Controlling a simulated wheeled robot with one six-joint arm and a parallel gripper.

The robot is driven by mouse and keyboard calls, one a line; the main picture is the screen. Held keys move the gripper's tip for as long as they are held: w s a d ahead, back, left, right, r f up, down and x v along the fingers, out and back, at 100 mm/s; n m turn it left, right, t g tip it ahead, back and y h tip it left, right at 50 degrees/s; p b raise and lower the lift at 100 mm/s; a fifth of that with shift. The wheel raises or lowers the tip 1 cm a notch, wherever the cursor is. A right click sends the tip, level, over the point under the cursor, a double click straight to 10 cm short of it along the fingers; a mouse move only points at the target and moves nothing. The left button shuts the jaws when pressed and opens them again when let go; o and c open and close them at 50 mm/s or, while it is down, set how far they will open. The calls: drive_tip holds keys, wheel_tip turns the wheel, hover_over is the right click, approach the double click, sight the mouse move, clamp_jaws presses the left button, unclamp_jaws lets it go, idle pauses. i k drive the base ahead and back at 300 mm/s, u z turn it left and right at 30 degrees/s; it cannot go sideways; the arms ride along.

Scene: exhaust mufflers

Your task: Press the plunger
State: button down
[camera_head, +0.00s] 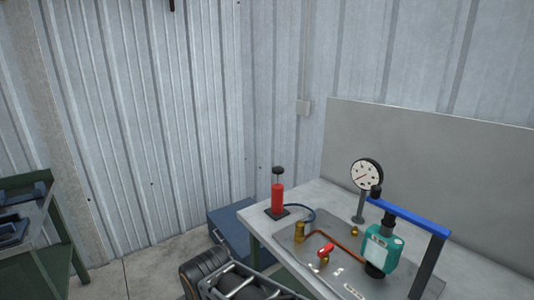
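The plunger is a black knob on a thin rod (278,171), standing up from the top of a red upright cylinder (278,198). The cylinder stands on a small black base at the left corner of the grey worktable (325,192). The rod shows between the knob and the cylinder top, so the knob stands clear above it. A dark blue hose (303,209) runs right from the cylinder's base. I cannot make out my gripper in this view. Nothing is seen touching the plunger.
Right of the cylinder are brass fittings (299,232), a red-handled valve (325,250), a round dial gauge (367,174), a teal device (381,250) and a blue bar (412,215). A blue cabinet (228,224) stands left of the table. Space above the plunger looks clear.

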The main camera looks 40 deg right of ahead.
sight(278, 170)
drive_tip(key=z, duration=0.55)
drive_tip(key=i, duration=1.3)
drive_tip(key=z, duration=0.65)
